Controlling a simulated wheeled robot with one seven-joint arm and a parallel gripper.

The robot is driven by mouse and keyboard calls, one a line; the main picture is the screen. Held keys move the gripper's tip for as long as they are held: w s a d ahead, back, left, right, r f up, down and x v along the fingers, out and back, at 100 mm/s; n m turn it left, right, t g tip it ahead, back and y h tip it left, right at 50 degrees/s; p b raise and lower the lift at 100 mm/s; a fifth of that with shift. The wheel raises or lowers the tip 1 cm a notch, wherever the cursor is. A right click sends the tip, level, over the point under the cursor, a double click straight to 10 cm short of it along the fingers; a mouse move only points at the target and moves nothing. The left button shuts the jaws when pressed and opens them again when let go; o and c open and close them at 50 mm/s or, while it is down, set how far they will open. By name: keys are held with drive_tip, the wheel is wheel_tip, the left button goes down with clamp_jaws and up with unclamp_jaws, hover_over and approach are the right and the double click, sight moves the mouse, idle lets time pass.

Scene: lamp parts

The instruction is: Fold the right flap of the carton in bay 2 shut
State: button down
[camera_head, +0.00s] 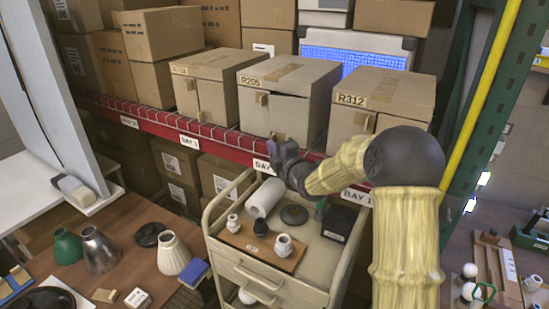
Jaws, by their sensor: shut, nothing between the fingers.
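The carton marked R205 (290,72) stands on the shelf above a label reading BAY (262,165), whose number is partly covered by my arm. A small tan tab (261,98) shows on the left part of its front. The right front flap (292,116) shows as a pale panel, with a dark gap along its top edge under the carton's lid. My gripper (274,141) is shut and empty, low in front of this carton's front. I cannot tell whether it touches the flap. My wrist hides the lower right part of the front.
Carton R728 (205,62) stands to the left and carton R312 (385,92) to the right on the red shelf beam (225,135). Below is a cream cart (262,285) holding lamp parts. A wooden table (125,225) with shades lies at left.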

drive_tip(key=shift+w+a+f+h+b, duration=0.1)
drive_tip(key=shift+f+h+b, duration=0.2)
drive_tip(key=shift+b, duration=0.15)
drive_tip(key=w+m+h+b, duration=0.1)
drive_tip(key=b, duration=0.2)
drive_tip(key=w+t+h+b, duration=0.1)
drive_tip(key=b, duration=0.2)
drive_tip(key=shift+w+a+r+m, duration=0.2)
drive_tip(key=shift+r+m, duration=0.15)
drive_tip(key=shift+m, duration=0.05)
drive_tip(key=shift+s+f+b, duration=0.1)
drive_tip(key=shift+b, duration=0.3)
